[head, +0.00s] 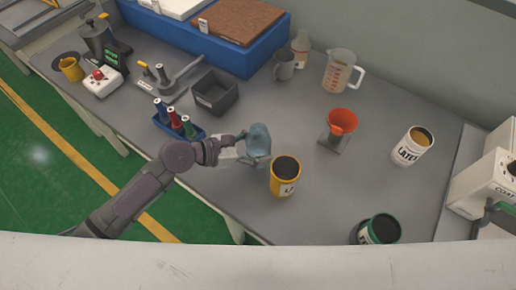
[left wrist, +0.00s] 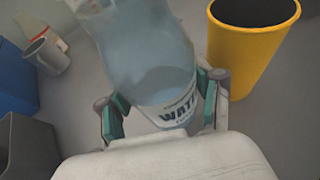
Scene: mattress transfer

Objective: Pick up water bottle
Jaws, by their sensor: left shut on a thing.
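The water bottle (head: 260,138) is a pale blue, see-through bottle in the middle of the head view. It also fills the upper middle of the left wrist view (left wrist: 145,50), where a white label with blue "WATER" lettering shows on it. My left gripper (head: 245,150) is shut on the bottle, with a green-padded finger on each side of it in the left wrist view (left wrist: 160,108). Whether the bottle touches the table is hard to tell. My right gripper is in neither view.
A yellow can (head: 285,178) with dark contents stands close to the right of the bottle. A blue rack (head: 178,128) of small bottles is to the left, a grey bin (head: 214,92) behind. An orange funnel (head: 341,121) stands further right. Table between funnel and green-rimmed can (head: 380,230) is clear.

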